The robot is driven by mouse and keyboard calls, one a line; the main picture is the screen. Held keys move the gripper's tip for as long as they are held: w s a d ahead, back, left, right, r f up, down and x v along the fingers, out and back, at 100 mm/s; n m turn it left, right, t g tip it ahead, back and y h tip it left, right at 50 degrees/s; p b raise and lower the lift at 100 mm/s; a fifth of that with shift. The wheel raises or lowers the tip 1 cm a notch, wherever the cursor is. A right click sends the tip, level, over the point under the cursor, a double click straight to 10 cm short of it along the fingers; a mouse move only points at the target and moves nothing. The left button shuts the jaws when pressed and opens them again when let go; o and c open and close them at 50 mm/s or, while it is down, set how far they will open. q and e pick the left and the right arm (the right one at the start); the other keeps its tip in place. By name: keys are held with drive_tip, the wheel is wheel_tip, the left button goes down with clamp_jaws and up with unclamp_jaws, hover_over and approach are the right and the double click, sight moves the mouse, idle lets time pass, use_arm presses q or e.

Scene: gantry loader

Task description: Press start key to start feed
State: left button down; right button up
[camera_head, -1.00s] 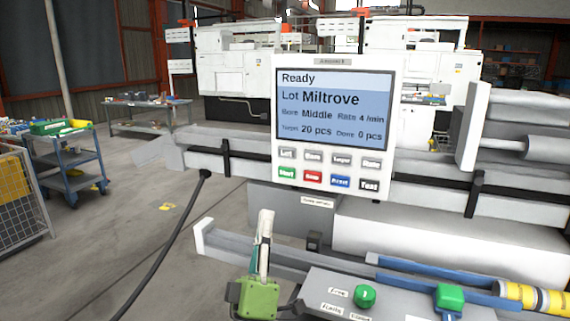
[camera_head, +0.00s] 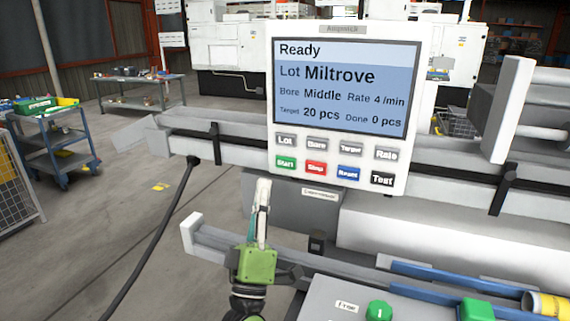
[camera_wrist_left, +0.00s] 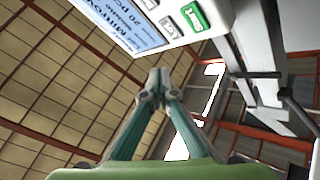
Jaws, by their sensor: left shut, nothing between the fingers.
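The control panel (camera_head: 432,60) faces me, its screen (camera_head: 345,85) reading Ready, Lot Miltrove, Bore Middle, Rate 4 /min, Target 20 pcs, Done 0 pcs. The green Start key (camera_head: 286,163) is at the left of the lower key row, beside the red Stop key (camera_head: 316,169). My left gripper (camera_head: 263,184) points up below and left of the Start key in the head view, apart from it. In the left wrist view its shut, empty fingers (camera_wrist_left: 158,78) show below the green Start key (camera_wrist_left: 194,17). My right gripper is not in view.
The blue Reset key (camera_head: 348,173) and black Test key (camera_head: 382,179) share the lower row. A black cable (camera_head: 165,225) hangs at left. A blue cart (camera_head: 62,150) stands on open floor further left.

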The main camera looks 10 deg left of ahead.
sight(286, 163)
use_arm(q)
drive_tip(key=w+b, duration=0.1)
drive_tip(key=w, duration=0.1)
drive_tip(key=w+d+b, duration=0.1)
drive_tip(key=w, duration=0.2)
drive_tip(key=w+b, duration=0.1)
drive_tip(key=w, duration=0.2)
drive_tip(key=shift+w+d+b, duration=0.2)
drive_tip(key=shift+d+b, duration=0.1)
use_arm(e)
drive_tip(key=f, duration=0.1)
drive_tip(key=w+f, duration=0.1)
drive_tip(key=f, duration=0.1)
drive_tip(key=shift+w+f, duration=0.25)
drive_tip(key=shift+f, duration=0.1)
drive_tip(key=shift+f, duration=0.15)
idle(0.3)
use_arm(q)
drive_tip(key=shift+w+f+b, duration=0.1)
drive_tip(key=shift+w+b, duration=0.2)
drive_tip(key=shift+w, duration=0.05)
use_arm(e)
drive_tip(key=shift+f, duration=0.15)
